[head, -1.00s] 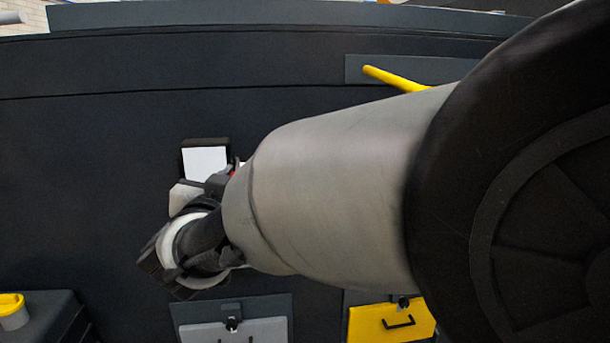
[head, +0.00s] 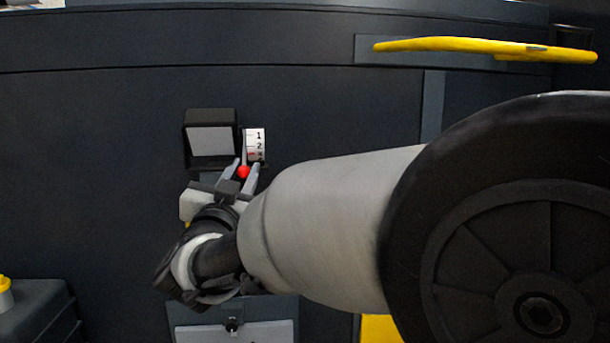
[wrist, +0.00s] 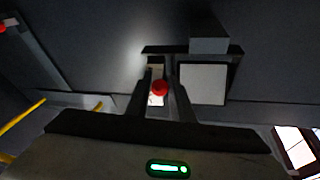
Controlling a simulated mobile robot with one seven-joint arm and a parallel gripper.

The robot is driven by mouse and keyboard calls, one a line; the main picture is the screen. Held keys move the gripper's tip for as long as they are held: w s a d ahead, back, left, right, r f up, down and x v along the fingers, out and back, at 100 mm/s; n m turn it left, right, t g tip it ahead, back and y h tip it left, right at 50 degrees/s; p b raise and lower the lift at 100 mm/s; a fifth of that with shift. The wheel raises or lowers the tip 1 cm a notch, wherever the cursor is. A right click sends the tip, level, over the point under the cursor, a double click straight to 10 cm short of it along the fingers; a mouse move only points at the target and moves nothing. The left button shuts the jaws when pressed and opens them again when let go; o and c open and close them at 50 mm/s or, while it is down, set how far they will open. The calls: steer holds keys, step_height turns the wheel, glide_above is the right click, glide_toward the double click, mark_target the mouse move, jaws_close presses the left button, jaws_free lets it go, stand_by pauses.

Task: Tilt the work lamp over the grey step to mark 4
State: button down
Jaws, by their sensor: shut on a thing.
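The work lamp (head: 211,141), a black housing with a pale square face, sits on the dark panel in the head view, above the grey step (head: 235,333). It also shows in the wrist view (wrist: 203,84). Beside it is a white scale plate (head: 255,143) with marks 1 and 2 readable and lower marks partly covered. A red knob (head: 243,172) lies at the plate's lower end. My gripper (head: 246,170) is shut on the red knob, which also shows between the fingers in the wrist view (wrist: 159,88). The lower part of the scale is hidden by the fingers.
A yellow handrail (head: 480,46) runs along the upper right. A dark box with a yellow cap (head: 4,284) stands at the lower left. A yellow panel (head: 380,328) shows at the bottom, partly behind my arm. The dark panel left of the lamp is clear.

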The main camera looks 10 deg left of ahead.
steer(key=shift+w+a+f+b, duration=0.15)
steer(key=shift+w+f+b, duration=0.25)
steer(key=shift+w+f, duration=0.45)
steer(key=shift+w+a+f+b, duration=0.15)
steer(key=shift+w+f+b, duration=0.25)
steer(key=shift+w+f, duration=0.35)
steer(key=c, duration=1.6)
jaws_free()
steer(key=shift+w, duration=0.15)
steer(key=shift+o, duration=0.2)
steer(key=v, duration=1.7)
steer(key=shift+s+p, duration=0.3)
steer(key=shift+p, duration=0.15)
